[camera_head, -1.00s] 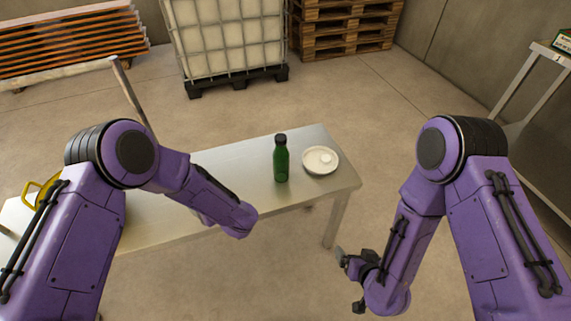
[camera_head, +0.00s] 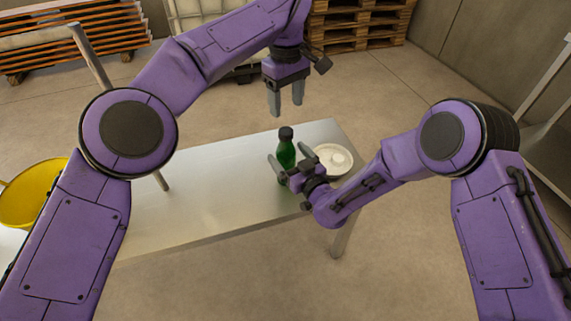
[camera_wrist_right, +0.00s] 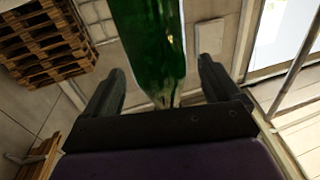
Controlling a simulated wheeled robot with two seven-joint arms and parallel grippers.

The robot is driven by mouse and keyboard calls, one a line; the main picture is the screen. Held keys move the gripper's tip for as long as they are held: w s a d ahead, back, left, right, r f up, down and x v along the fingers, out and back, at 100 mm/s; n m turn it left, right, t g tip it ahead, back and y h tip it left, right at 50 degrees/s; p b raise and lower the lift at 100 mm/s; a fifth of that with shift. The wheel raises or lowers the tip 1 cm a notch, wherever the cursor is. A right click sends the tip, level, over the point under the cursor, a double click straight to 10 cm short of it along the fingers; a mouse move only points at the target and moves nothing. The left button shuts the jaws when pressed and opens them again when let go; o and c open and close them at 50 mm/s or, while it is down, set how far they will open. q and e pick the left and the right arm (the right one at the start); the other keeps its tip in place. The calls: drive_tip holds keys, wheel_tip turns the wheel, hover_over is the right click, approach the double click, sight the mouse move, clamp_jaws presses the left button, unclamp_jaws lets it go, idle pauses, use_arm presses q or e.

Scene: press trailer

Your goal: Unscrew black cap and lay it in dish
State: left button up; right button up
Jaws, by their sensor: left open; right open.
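The green bottle (camera_head: 286,152) stands upright on the metal table, with its black cap (camera_head: 286,133) on top. My right gripper (camera_head: 291,170) is open at the bottle's lower body, coming from the front right. In the right wrist view the green bottle (camera_wrist_right: 153,45) lies between the two spread fingers of the right gripper (camera_wrist_right: 160,90), with gaps at both sides. My left gripper (camera_head: 286,106) is open and empty, pointing down above the black cap and apart from it. The white dish (camera_head: 346,172) is right of the bottle, partly hidden by my right gripper; a small whitish thing (camera_head: 338,159) shows in it.
The table (camera_head: 200,205) is bare to the left of the bottle. A yellow round container (camera_head: 30,195) is at the far left. Wooden pallets (camera_head: 365,25) and a caged tank (camera_head: 190,15) stand on the floor behind the table.

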sight(286, 131)
drive_tip(key=shift+x, duration=1.05)
clamp_jaws()
use_arm(q)
drive_tip(key=m, duration=0.3)
drive_tip(key=shift+m, duration=0.4)
drive_tip(key=shift+f+m, duration=0.25)
drive_tip(key=shift+m, duration=0.05)
wheel_tip(286, 131, down, 8)
drive_tip(key=shift+r, duration=0.25)
